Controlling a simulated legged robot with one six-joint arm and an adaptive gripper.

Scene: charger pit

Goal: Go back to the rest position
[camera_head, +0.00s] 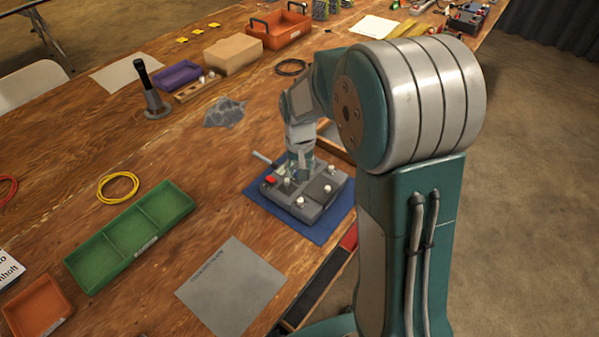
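My gripper (302,166) is at the end of my arm, low over a grey device (318,208) that lies on a blue mat (257,193). The device carries several white knobs and a red part (270,180). The gripper points down at the back part of the device. The fingertips are small and partly blend with the device, so I cannot tell whether they touch it or hold anything. My large upper arm hides part of the table to the right of the device.
A green tray (132,237), a grey sheet (231,287) and an orange tray (38,306) lie at the near left. A black-handled tool (152,92), a cardboard box (232,54) and an orange crate (279,28) stand farther back. Bare wood lies between the green tray and the mat.

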